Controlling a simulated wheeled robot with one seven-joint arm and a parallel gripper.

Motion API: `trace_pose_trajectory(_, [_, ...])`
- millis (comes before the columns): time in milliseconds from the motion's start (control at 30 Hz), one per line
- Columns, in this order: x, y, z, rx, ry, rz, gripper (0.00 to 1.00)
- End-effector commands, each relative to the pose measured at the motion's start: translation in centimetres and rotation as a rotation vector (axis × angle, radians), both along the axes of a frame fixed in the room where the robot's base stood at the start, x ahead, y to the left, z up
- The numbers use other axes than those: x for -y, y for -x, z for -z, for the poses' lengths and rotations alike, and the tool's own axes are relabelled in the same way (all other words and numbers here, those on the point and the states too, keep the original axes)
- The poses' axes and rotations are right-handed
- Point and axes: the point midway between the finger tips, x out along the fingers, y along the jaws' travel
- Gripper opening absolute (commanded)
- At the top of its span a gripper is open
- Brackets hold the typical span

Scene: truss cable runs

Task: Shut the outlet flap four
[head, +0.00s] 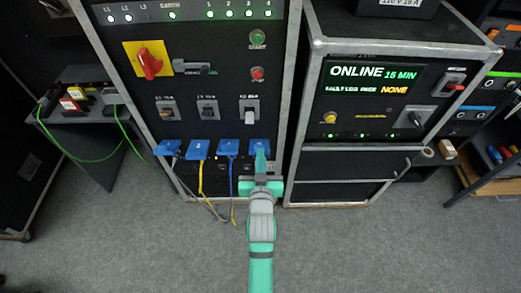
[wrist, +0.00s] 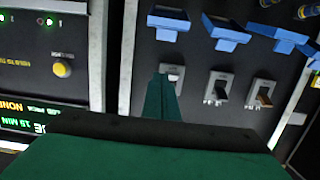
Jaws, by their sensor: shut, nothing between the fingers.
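Blue outlet flaps stand in a row low on the black panel in the head view. The rightmost, outlet flap four (head: 259,145), is partly hidden by my gripper (head: 261,160). In the wrist view, which is turned over, flap four (wrist: 169,22) is the leftmost blue flap, near the top. My gripper (wrist: 160,88) is shut and empty, its fingers pointing at the panel close to flap four. I cannot tell whether they touch it. The other flaps (head: 198,149) stick out from the panel. How far flap four stands open is unclear.
Yellow and blue cables (head: 202,182) hang under the middle flaps, and a green cable (head: 92,158) runs left. Switches (head: 208,110) and a red rotary handle (head: 149,62) sit above. A second cabinet (head: 345,160) stands close on the right. The grey floor (head: 160,250) in front is open.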

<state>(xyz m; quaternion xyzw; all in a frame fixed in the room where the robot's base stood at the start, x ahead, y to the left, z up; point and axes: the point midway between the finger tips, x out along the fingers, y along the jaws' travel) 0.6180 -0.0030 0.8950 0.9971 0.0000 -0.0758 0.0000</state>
Motion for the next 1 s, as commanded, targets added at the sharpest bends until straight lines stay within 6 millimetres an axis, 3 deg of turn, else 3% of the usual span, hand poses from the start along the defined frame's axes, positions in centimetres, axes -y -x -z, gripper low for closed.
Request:
trace_pose_trajectory(667, [0.0, -9.6, 1.4, 0.001, 0.000, 0.000, 0.00])
trace_pose_trajectory(1000, [0.0, -8.0, 4.6, -0.002, 0.000, 0.000, 0.00])
